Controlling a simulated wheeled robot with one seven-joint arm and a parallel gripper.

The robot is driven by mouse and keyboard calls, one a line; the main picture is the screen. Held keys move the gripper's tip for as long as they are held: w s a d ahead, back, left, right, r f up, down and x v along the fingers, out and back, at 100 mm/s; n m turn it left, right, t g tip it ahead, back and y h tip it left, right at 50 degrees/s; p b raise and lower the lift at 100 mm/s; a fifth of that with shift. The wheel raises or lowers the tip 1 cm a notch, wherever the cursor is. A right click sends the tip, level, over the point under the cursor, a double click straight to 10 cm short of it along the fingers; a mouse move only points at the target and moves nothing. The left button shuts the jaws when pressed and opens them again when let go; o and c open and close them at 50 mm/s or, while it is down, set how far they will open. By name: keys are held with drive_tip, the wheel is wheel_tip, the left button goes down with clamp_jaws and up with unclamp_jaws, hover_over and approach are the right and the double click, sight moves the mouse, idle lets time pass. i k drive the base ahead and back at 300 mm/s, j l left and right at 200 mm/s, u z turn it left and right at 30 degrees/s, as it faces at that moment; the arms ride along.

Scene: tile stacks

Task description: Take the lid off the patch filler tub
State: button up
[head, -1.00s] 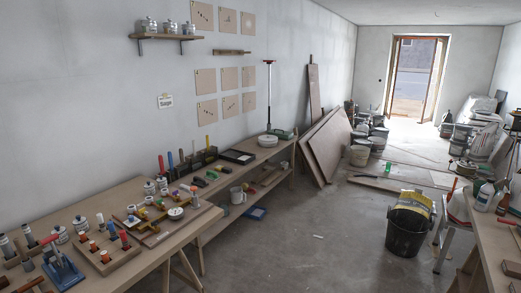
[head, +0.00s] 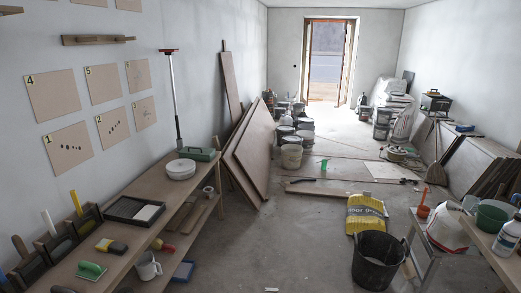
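I cannot read a label naming the patch filler tub. A low round white tub or stack of discs (head: 180,170) sits near the far end of the left bench, beside a green case; I cannot tell if it is the filler tub or has a lid. A white container or bag (head: 447,228) stands at the right, near the bench there; its label is unreadable. My gripper is not in view.
A black bucket (head: 377,262) and yellow sack (head: 366,214) stand on the floor. Boards (head: 250,150) lean left.

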sight(180, 165)
drive_tip(key=i+l, duration=0.1)
drive_tip(key=i, duration=0.45)
drive_tip(key=i+u, duration=0.15)
drive_tip(key=i, duration=0.4)
drive_tip(key=i+l, duration=0.2)
drive_tip(key=i, duration=0.3)
drive_tip(key=i+l+u, duration=0.15)
drive_tip(key=i, duration=0.4)
drive_tip(key=i+j+u, duration=0.2)
drive_tip(key=i+u, duration=0.2)
drive_tip(key=i+j+u, duration=0.1)
drive_tip(key=i+u, duration=0.3)
drive_tip(key=i, duration=0.15)
drive_tip(key=i+l+u, duration=0.1)
drive_tip(key=i+u, duration=0.3)
drive_tip(key=i+l+u, duration=0.25)
drive_tip(key=i+u, duration=0.4)
drive_tip(key=i+l+u, duration=0.25)
drive_tip(key=i, duration=0.15)
drive_tip(key=i+j, duration=0.05)
drive_tip(key=j, duration=0.05)
